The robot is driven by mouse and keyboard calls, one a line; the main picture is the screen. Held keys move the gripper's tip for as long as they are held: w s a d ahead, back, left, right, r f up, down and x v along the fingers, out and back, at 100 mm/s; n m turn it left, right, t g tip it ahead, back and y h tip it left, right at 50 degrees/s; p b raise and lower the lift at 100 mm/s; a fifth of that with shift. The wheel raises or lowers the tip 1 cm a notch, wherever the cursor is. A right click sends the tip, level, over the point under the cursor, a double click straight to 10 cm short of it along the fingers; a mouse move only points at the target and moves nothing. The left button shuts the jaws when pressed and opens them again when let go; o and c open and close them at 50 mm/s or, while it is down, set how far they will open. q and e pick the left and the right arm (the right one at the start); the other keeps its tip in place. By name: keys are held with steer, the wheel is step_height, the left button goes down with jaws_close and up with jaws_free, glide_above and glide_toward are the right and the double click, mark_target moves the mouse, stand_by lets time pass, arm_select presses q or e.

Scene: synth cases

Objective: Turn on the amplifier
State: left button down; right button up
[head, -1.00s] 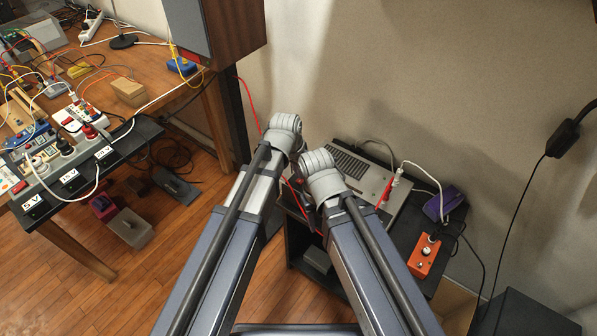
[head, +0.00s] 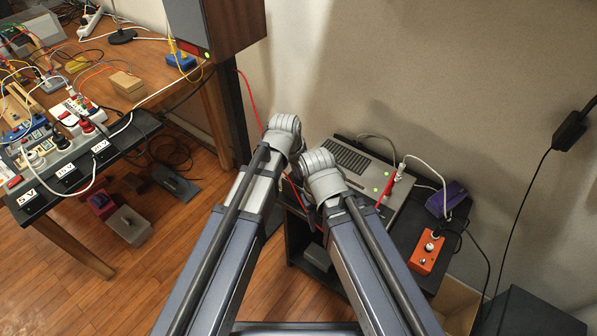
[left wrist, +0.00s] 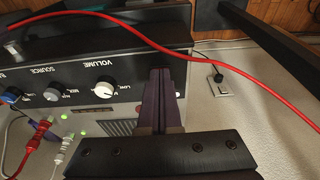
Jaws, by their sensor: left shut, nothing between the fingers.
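The amplifier (head: 352,160) is a grey vented box on the dark stand, partly hidden behind my arms in the head view. Two green lights glow on its top by a red and a white plug. My right gripper is not visible.
An orange pedal (head: 427,250) and a purple box (head: 446,199) sit right of the amplifier. A red cable (left wrist: 220,52) crosses in front of the left wrist camera. A workbench with wires and a speaker (head: 236,30), showing a green light, is at left.

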arm_select(q)
steer(key=shift+w+r, duration=0.1)
steer(key=shift+w+d+r+p, duration=0.25)
steer(key=shift+w+d+p, duration=0.15)
steer(key=shift+w, duration=0.1)
steer(key=shift+r, duration=0.1)
steer(key=shift+p+v, duration=0.9)
steer(key=shift+p, duration=0.05)
steer(key=s+a+p+v, duration=0.1)
steer(key=p+v, duration=1)
steer(key=shift+s, duration=0.4)
steer(key=shift+a+r, duration=0.1)
